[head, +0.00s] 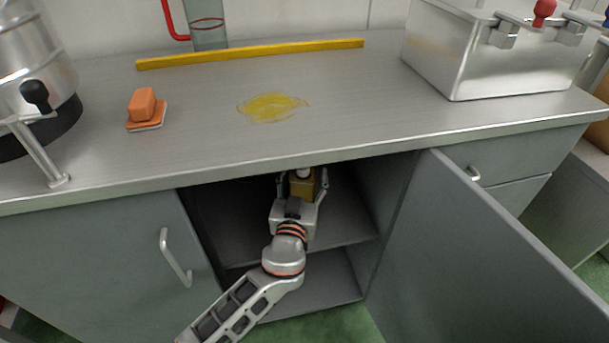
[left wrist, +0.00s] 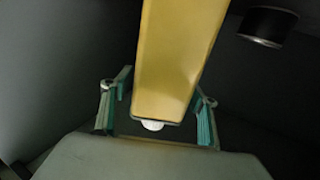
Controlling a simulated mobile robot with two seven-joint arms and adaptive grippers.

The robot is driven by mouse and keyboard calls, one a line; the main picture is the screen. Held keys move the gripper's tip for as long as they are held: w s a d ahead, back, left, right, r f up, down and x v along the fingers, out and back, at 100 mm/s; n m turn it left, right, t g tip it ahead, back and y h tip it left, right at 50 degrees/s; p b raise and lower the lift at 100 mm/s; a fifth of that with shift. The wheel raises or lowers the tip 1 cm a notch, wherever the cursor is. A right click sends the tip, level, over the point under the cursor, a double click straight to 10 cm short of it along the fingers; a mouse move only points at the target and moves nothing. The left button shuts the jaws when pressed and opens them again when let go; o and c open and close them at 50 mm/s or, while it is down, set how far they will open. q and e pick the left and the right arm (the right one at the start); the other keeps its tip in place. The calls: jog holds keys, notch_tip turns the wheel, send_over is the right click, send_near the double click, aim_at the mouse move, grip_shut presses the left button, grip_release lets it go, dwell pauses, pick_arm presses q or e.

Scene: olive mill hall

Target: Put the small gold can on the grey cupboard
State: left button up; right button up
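The small gold can (head: 302,186), with a white cap, is inside the open grey cupboard (head: 95,265), just under the front edge of its top. In the left wrist view the can (left wrist: 178,55) fills the upper middle, its white cap towards the bottom. My left gripper (head: 303,182) reaches into the cupboard with its fingers on either side of the can. In the left wrist view the fingers (left wrist: 160,98) look spread, with narrow gaps beside the can. The can's base is hidden in the head view. My right gripper is not in view.
The cupboard door (head: 480,260) stands open at right. On the worktop are an orange sponge (head: 143,105), a yellow stain (head: 272,107), a yellow bar (head: 250,54), a steel tank (head: 480,55) and a steel vessel (head: 35,60). A dark cylinder (left wrist: 267,25) shows inside the cupboard.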

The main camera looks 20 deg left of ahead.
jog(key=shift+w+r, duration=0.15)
pick_arm(q)
jog(key=shift+r+p, duration=0.3)
jog(key=shift+r, duration=0.05)
jog(key=v, duration=0.2)
jog(key=f+v, duration=0.1)
jog(key=v, duration=0.1)
jog(key=shift+s+d, duration=0.1)
jog(key=shift+s, duration=0.3)
send_near(301, 189)
jog(key=x, duration=0.2)
jog(key=shift+w+r+b, duration=0.15)
jog(key=shift+w+b, duration=0.15)
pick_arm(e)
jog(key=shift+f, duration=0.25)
